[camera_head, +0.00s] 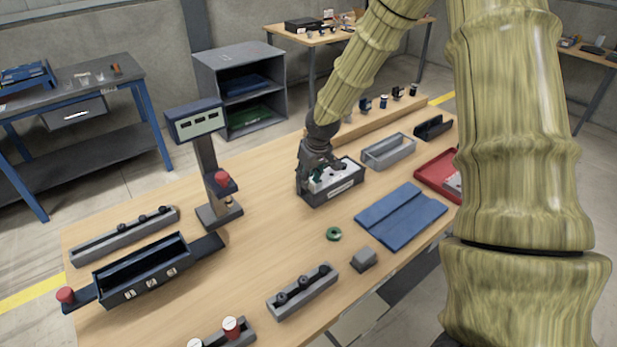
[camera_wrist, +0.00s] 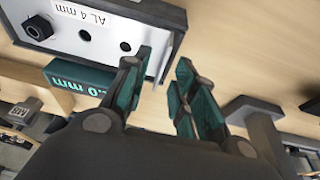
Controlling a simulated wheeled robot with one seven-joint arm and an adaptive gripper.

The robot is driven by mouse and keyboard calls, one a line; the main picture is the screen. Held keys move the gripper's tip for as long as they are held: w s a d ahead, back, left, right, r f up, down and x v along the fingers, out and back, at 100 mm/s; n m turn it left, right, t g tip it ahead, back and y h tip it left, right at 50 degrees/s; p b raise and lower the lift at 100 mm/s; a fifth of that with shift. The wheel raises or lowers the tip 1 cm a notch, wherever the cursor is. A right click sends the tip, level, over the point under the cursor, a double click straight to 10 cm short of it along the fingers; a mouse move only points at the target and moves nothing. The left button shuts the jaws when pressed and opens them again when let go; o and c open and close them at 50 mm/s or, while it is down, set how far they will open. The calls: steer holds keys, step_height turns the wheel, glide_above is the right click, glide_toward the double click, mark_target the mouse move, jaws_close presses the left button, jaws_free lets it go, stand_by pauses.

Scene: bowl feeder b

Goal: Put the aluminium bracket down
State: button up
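A pale plate (camera_wrist: 100,22) with dark round holes and an "AL 4 mm" label lies within a dark surround in the wrist view. I cannot tell whether it is the aluminium bracket. In the head view my gripper (camera_head: 319,170) is low over a dark, labelled box (camera_head: 338,189) with a pale inside. No bracket shows clearly elsewhere.
A teal block (camera_wrist: 85,85) marked in mm stands beside the plate. On the bench are a grey open tray (camera_head: 388,152), a blue mat (camera_head: 401,215), a red tray (camera_head: 436,174) and a post with a display (camera_head: 196,119). The bench left of the box is mostly clear.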

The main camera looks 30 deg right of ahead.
steer(key=b+v, duration=0.2)
steer(key=v, duration=1)
steer(key=shift+r, duration=0.3)
steer(key=shift+o, duration=0.2)
stand_by(2.1)
